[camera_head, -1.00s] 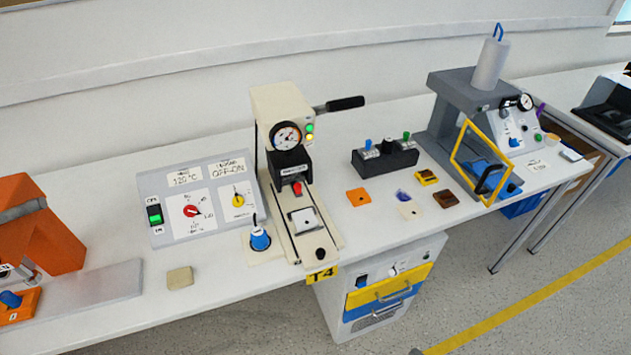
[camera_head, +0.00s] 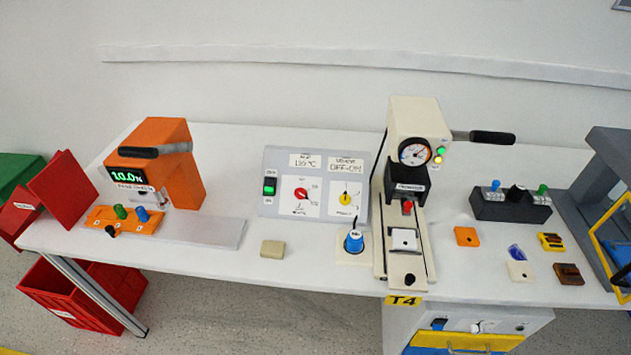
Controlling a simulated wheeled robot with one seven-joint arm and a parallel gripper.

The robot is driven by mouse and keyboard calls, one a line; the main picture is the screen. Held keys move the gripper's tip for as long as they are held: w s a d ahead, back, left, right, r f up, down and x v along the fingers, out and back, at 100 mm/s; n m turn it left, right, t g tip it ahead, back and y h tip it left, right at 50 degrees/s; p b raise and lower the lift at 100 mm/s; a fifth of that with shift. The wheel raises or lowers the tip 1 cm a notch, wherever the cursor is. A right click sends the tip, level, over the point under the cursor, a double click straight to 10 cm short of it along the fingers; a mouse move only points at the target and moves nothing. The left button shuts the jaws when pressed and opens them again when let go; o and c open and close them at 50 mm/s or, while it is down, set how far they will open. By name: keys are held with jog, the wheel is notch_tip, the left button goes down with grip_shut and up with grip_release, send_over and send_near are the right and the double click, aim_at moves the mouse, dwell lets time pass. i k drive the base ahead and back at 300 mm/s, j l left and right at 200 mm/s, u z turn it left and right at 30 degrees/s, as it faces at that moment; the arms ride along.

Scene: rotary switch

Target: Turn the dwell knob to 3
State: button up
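No knob has a "dwell" label I can read from here. The grey panel (camera_head: 274,163) at the middle of the bench carries a red knob (camera_head: 301,194) and a yellow knob (camera_head: 346,198), each on a white dial plate with text too small to read. My gripper is not in view.
An orange unit (camera_head: 173,150) with a green display and small coloured knobs stands at the left, next to red bins (camera_head: 62,188). A beige block (camera_head: 272,249) lies before the panel. A black box with coloured knobs (camera_head: 511,207) and small parts are at right. The bench's front left is mostly clear.

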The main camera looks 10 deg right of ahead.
aim_at(344, 199)
jog(key=i+j+u, duration=0.1)
jog(key=u, duration=0.25)
jog(key=i+j+u, duration=0.15)
jog(key=u, duration=0.2)
jog(key=i+j+u, duration=0.2)
jog(key=u, duration=0.15)
